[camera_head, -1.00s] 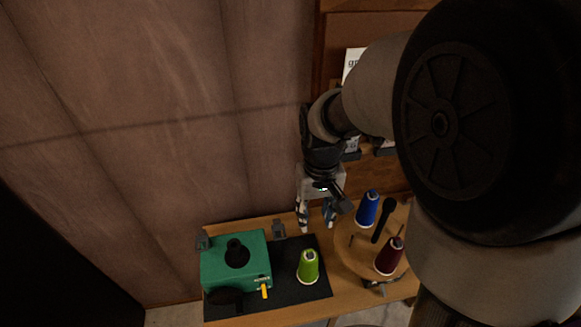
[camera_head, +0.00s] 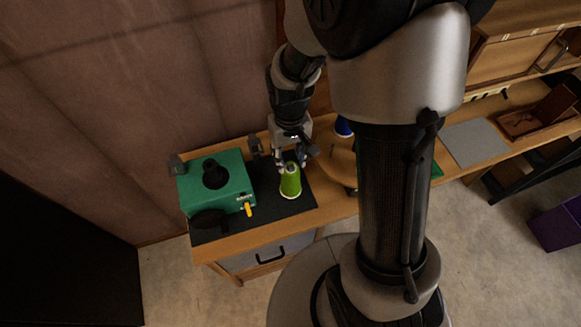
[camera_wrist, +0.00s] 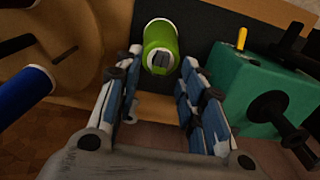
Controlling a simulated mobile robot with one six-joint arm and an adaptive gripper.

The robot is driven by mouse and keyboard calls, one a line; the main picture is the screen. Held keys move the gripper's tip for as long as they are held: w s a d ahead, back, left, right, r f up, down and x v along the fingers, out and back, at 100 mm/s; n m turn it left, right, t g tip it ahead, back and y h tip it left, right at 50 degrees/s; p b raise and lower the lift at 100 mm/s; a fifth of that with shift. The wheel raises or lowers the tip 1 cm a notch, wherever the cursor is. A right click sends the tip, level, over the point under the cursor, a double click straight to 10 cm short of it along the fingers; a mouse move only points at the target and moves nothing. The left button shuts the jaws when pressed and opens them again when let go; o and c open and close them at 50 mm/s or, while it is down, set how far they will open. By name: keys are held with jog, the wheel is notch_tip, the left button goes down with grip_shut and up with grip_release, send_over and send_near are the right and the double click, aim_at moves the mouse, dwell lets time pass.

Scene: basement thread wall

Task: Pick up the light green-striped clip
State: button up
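I cannot make out a light green-striped clip in either view. A bright green thread cone (camera_head: 290,183) stands upright on the dark mat (camera_head: 225,228). It also shows in the wrist view (camera_wrist: 161,40), just beyond my fingertips. My gripper (camera_head: 289,160) is over the mat, at the back of the cone. In the wrist view my gripper (camera_wrist: 160,62) has its two blue-and-white fingers apart, with nothing seen clamped between them. I cannot tell whether the fingers touch the cone.
A green machine (camera_head: 222,186) with a black knob and a yellow lever stands left of the cone. A blue thread cone (camera_head: 343,127) is partly hidden by my arm. A round wooden stand (camera_wrist: 60,45) is close by. A grey sheet (camera_head: 475,143) lies on the bench at right.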

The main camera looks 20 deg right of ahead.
aim_at(290, 163)
jog(key=shift+f, duration=0.9)
jog(key=shift+r, duration=0.1)
jog(key=c, duration=0.8)
jog(key=shift+o, duration=0.2)
jog(key=shift+r, duration=0.1)
notch_tip(290, 163, up, 20)
jog(key=p, duration=0.6)
